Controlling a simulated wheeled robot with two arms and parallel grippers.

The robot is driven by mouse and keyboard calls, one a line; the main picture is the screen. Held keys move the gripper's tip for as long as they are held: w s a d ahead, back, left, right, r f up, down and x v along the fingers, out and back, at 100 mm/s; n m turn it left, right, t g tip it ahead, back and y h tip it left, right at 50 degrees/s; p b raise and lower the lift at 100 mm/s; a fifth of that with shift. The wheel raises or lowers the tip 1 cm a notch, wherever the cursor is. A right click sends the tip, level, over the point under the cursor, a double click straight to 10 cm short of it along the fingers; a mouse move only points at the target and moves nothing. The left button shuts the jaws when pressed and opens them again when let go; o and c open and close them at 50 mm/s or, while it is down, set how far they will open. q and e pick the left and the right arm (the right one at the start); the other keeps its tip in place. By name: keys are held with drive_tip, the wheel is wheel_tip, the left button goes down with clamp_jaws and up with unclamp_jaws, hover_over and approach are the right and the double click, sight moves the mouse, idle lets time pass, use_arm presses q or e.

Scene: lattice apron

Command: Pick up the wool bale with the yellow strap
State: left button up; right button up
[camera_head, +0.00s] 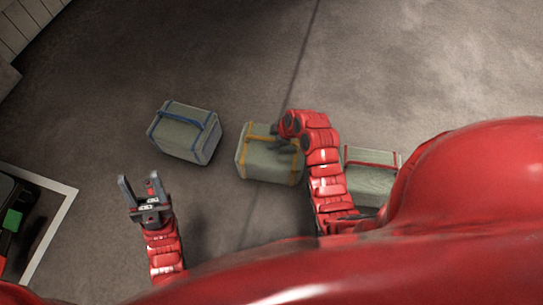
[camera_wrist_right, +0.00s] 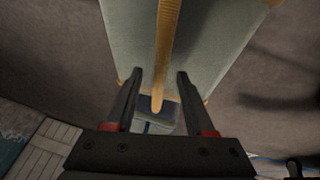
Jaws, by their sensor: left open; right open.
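The wool bale with the yellow strap (camera_head: 262,165) is a grey-green block on the floor in the middle of the head view. In the right wrist view the bale (camera_wrist_right: 200,40) fills the upper middle, with its yellow strap (camera_wrist_right: 167,45) running down between the fingers. My right gripper (camera_wrist_right: 158,80) is open, its two fingers on either side of the strap; I cannot tell whether they touch the bale. In the head view my right arm partly hides the bale and that gripper. My left gripper (camera_head: 140,188) is open and empty, left of the bales.
A bale with a blue strap (camera_head: 185,140) lies to the left, also small in the wrist view (camera_wrist_right: 155,113). A bale with a red strap (camera_head: 370,183) lies to the right, partly hidden by my body. A white-edged dark area (camera_head: 55,225) is at far left. The floor behind is clear.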

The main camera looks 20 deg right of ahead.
clamp_jaws()
drive_tip(key=shift+r, duration=0.1)
idle(1.3)
